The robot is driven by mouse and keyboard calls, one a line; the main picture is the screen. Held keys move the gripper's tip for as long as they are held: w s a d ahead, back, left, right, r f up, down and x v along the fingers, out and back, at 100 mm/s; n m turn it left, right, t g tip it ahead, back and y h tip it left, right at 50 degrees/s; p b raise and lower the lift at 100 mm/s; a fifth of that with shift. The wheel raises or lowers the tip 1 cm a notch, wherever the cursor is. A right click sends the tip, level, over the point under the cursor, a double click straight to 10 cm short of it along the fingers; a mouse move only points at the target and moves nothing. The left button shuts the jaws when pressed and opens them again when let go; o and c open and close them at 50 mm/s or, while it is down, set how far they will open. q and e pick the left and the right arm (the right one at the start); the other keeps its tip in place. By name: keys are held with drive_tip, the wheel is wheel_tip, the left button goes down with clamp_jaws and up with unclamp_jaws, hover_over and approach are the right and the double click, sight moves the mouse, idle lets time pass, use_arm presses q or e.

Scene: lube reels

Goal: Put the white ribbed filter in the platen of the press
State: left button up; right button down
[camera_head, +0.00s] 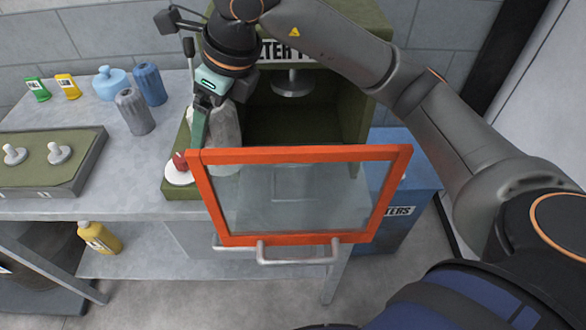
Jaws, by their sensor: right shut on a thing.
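The white ribbed filter (226,126) is in my right gripper (207,132), at the left side of the press opening. The gripper points down, and one dark green finger shows along the filter's left side; the other finger is hidden. The filter's lower part is behind the door frame and glass, so I cannot tell whether it touches the base. The green press (360,110) stands open at the front, with a round metal disc (293,87) hanging inside at the top. Its lower inside is partly hidden behind the door. My left gripper is not in view.
The orange-framed glass door (300,154) stands in front of the press. A red knob on a white base (179,172) is close to the gripper. Grey (135,112) and blue (150,84) ribbed filters, a light blue jug (111,85) and a pegged tray (85,165) stand left.

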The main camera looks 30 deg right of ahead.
drive_tip(key=s+d+f+b, duration=0.1)
drive_tip(key=d+f+b, duration=0.7)
drive_tip(key=d, duration=0.1)
drive_tip(key=s+d+f+b, duration=0.1)
drive_tip(key=d+f+b, duration=0.3)
drive_tip(key=f+b, duration=0.1)
drive_tip(key=shift+s+d, duration=0.2)
drive_tip(key=shift+s, duration=0.1)
drive_tip(key=shift+f, duration=0.15)
unclamp_jaws()
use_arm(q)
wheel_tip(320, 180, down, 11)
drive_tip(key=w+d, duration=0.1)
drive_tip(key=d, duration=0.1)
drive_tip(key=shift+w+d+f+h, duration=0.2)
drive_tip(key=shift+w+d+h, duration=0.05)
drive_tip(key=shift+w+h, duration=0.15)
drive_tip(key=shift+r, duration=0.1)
